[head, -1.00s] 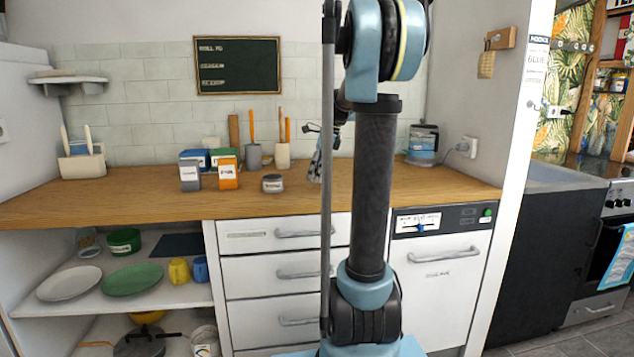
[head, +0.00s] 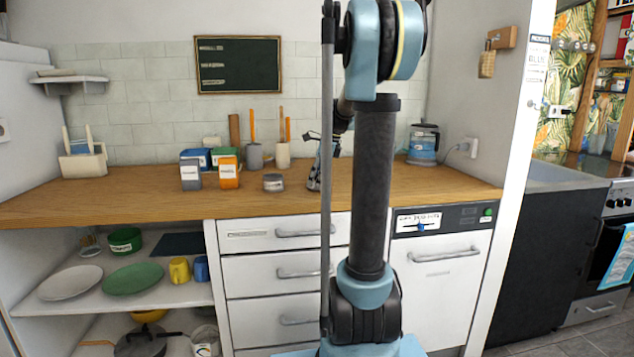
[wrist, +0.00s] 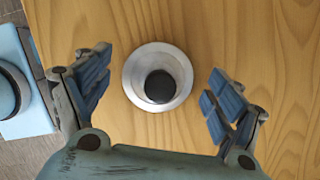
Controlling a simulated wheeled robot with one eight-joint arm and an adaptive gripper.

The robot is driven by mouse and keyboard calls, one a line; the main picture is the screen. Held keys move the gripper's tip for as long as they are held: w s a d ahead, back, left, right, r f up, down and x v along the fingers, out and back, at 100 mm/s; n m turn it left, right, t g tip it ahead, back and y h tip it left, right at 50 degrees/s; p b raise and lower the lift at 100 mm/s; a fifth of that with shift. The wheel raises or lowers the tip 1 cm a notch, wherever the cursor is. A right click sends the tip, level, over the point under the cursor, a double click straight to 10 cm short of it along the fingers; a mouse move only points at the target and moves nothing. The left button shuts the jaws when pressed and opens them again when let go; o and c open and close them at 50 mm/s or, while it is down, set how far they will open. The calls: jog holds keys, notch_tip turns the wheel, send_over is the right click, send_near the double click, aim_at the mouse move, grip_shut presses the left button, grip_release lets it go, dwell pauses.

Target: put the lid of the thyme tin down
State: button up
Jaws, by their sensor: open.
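A round silver lid with a dark knob (wrist: 133,79) lies knob up on the wooden worktop in the wrist view. My gripper (wrist: 158,88) is open over it, one blue-padded finger on each side, with clear gaps and no contact. In the head view my gripper (head: 317,178) is low over the worktop, partly hidden behind my arm; I cannot make out the lid there. A small round tin (head: 273,184) with a pale label stands to its left, apart from it. The label is too small to read, so I cannot confirm it is the thyme tin.
A grey box (head: 190,175), an orange box (head: 228,172) and utensil pots (head: 283,155) stand behind and left of the tin. A kettle (head: 423,145) is at the back right. The worktop's left front (head: 120,198) is clear.

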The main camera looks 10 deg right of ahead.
aim_at(327, 185)
jog(key=shift+r, duration=0.1)
jog(key=v, duration=1.2)
jog(key=s+a+f+n+h, duration=0.1)
jog(key=s+f+n, duration=1)
jog(key=s+f, duration=0.3)
jog(key=s+a+f+n+t+h, duration=0.1)
jog(key=s+a+f+n+h, duration=0.1)
jog(key=s+f+n, duration=0.9)
jog(key=s+f, duration=0.4)
jog(key=s, duration=0.4)
jog(key=shift+s+a+n, duration=0.15)
jog(key=shift+s+n, duration=0.15)
jog(key=shift+n, duration=0.1)
jog(key=shift+f, duration=0.1)
jog(key=shift+w+f, duration=0.2)
jog(key=shift+w, duration=0.25)
